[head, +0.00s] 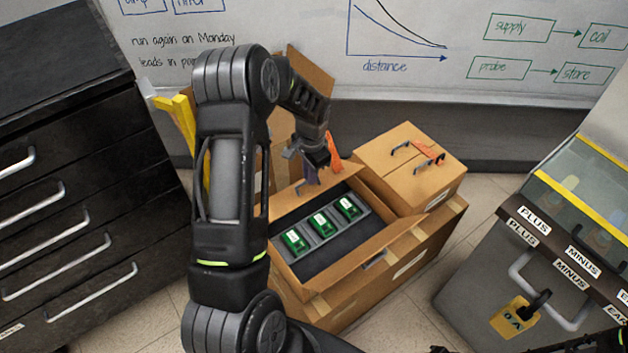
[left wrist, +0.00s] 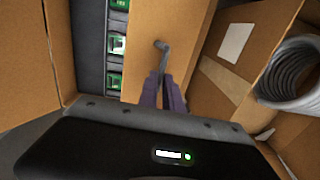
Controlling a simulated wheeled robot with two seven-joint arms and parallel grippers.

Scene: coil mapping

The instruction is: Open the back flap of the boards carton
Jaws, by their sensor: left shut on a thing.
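The boards carton (head: 400,255) stands open on a low brown carton in the middle of the head view. Three green boards (head: 322,225) sit in its dark foam, and they also show in the left wrist view (left wrist: 117,45). Its back flap (head: 288,195) stands up along the far edge; the flap fills the middle of the left wrist view (left wrist: 140,65). My left gripper (head: 312,172) reaches down behind the boards at this flap. Its purple fingers (left wrist: 165,92) are shut on the small grey pull (left wrist: 162,50) of the flap.
A closed carton (head: 400,185) with dark handles and an orange piece stands right of the boards carton. A grey coil (left wrist: 290,80) lies in a carton behind the flap. A black drawer cabinet (head: 80,200) is left, a grey case (head: 500,270) right, a whiteboard (head: 440,80) behind.

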